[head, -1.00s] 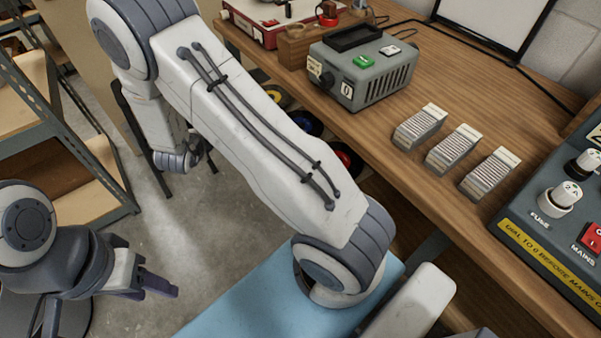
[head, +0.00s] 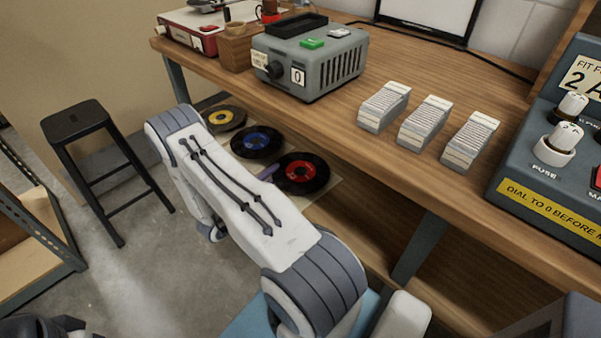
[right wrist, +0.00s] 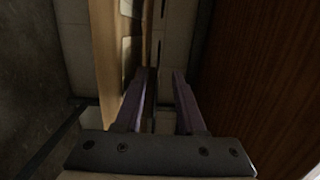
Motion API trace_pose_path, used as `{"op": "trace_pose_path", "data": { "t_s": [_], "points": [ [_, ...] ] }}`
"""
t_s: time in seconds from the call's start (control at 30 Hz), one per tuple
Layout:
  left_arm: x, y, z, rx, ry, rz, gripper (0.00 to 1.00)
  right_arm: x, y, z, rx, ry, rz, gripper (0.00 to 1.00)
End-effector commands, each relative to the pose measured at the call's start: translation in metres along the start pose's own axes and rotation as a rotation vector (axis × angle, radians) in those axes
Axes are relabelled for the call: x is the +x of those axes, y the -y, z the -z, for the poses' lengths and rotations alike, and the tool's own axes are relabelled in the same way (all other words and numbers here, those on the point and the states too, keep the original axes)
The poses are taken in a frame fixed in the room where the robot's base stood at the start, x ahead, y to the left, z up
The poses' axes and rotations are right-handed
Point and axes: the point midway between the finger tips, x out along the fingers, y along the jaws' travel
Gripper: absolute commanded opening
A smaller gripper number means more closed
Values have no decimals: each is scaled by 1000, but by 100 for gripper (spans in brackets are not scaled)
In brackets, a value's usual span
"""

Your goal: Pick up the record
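Three dark records lie flat in a row on the lower shelf under the bench: one with a yellow label (head: 226,116), one with a blue label (head: 257,142) and one with a red label (head: 302,172). My right gripper (head: 266,173) is mostly hidden behind its own arm; a purple fingertip shows beside the red-label record. In the right wrist view the two fingers (right wrist: 158,100) are apart. A thin dark edge shows between them; I cannot tell whether it is a record's rim. My left gripper is out of view.
The bench top above the shelf holds a grey box (head: 312,68), several card stacks (head: 384,106) and a control panel (head: 545,190). A black stool (head: 78,122) stands left, near a metal rack (head: 40,235). The floor between them is clear.

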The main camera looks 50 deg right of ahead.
Motion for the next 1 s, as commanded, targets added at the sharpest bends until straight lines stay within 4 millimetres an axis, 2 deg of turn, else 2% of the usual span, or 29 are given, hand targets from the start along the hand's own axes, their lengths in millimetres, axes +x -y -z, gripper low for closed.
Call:
{"op": "trace_pose_path", "data": {
  "t_s": [0.3, 0.6, 0.63, 0.7, 0.73, 1.0],
  "points": [
    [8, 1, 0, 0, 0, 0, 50, 44, -4, 1, 0, -3, -1, 39],
    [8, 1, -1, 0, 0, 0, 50, 49, -4, 0, -1, 0, -1, 39],
    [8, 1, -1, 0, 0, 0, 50, 49, -4, 0, -1, 0, -1, 31],
    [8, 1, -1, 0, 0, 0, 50, 49, -4, 0, -1, 0, -1, 4],
    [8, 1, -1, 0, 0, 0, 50, 49, -4, 0, -1, 0, -1, 0],
    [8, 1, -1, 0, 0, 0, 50, 48, -4, 0, -1, 0, -1, 0]
  ]
}}
